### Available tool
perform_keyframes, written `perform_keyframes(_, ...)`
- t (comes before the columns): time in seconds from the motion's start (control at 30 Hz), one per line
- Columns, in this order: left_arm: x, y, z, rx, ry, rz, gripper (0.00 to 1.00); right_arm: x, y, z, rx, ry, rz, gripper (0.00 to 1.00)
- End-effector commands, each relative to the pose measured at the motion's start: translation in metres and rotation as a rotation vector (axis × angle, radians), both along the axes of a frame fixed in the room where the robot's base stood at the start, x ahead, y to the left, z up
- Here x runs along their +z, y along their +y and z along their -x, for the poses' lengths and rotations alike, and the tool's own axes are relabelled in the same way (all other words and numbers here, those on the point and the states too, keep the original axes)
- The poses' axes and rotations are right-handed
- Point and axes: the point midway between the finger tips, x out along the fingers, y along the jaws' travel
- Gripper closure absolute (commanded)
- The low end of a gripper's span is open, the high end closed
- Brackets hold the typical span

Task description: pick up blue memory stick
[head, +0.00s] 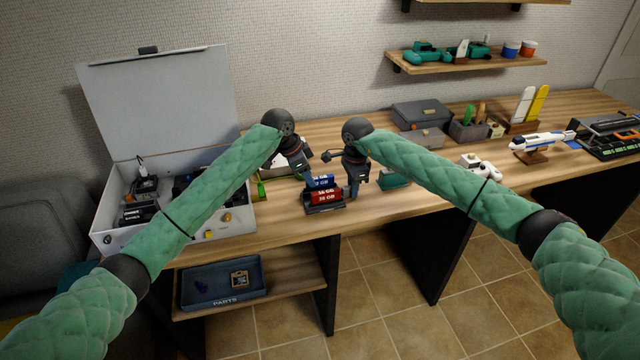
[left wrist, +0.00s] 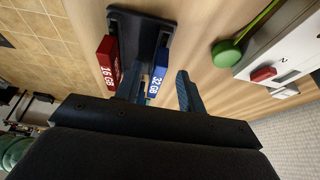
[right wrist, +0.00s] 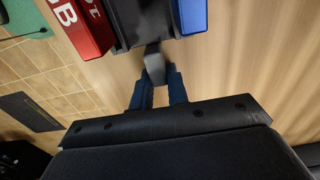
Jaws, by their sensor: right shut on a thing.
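The blue memory stick (head: 319,181), marked 32 GB, stands in a dark holder (head: 328,209) on the wooden desk. In the left wrist view the blue stick (left wrist: 158,78) is between the fingers of my left gripper (left wrist: 158,90), which are apart, with a gap beside the right finger. A red memory stick (head: 325,195) is in the front of the same holder; it also shows in the left wrist view (left wrist: 107,62). In the right wrist view my right gripper (right wrist: 157,82) is shut on a dark tab (right wrist: 154,64) at the holder's end.
An open white case (head: 222,222) stands to the left, and a green-handled tool (left wrist: 228,50) lies near it. A white game controller (head: 480,167) and grey boxes (head: 421,113) are to the right. The desk's front edge is close to the holder. A blue parts tray (head: 222,292) is on the shelf below.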

Motion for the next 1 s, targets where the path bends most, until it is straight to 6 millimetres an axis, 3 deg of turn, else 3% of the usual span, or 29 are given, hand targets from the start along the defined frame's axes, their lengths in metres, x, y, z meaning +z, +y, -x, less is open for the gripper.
perform_keyframes(0.17,-0.021,-0.009,-0.002,0.000,0.002,0.002,0.60,0.000,0.000,0.000,0.000,0.000,0.000,1.00)
perform_keyframes(0.4,-0.024,-0.010,-0.002,0.000,0.001,0.001,0.60,0.000,0.000,0.000,0.000,0.000,0.000,1.00)
perform_keyframes(0.43,-0.024,-0.010,-0.002,0.000,0.000,0.001,0.62,0.000,0.000,0.000,0.000,0.000,0.000,1.00)
perform_keyframes(0.63,-0.024,-0.010,-0.002,0.000,0.000,0.001,1.00,0.000,0.000,0.000,0.000,0.000,0.000,1.00)
perform_keyframes(1.0,-0.020,-0.010,-0.003,0.000,0.000,0.001,1.00,0.000,0.000,0.000,0.000,0.000,0.000,1.00)
